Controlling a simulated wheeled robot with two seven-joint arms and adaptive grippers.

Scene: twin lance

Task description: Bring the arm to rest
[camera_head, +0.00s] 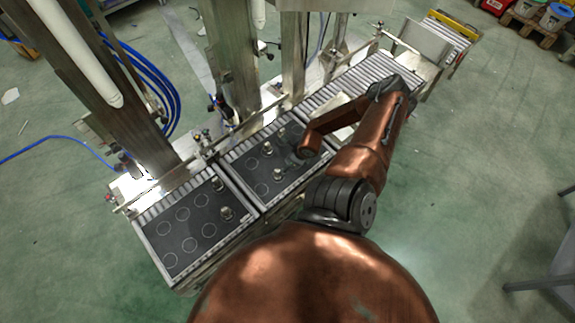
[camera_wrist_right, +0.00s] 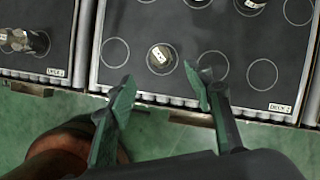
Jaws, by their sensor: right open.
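My right arm (camera_head: 365,150), copper coloured, reaches over the right dark board (camera_head: 243,169). My right gripper (camera_head: 291,161) is low over that board. In the right wrist view the gripper (camera_wrist_right: 158,74) has its two green fingers apart, with nothing held between them. A short metal cylinder (camera_wrist_right: 160,58) with a pale label stands on the board just beyond the fingertips. It looks apart from both fingers, though the height gap is hard to judge. My left gripper is in neither view.
The left dark board (camera_head: 183,233) has printed circles and two metal pieces (camera_head: 226,213) near its right side. More metal pieces (camera_head: 267,148) stand on the right board. Steel posts (camera_head: 232,60) rise behind the conveyor (camera_head: 345,82). Green floor (camera_head: 460,215) is open at right.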

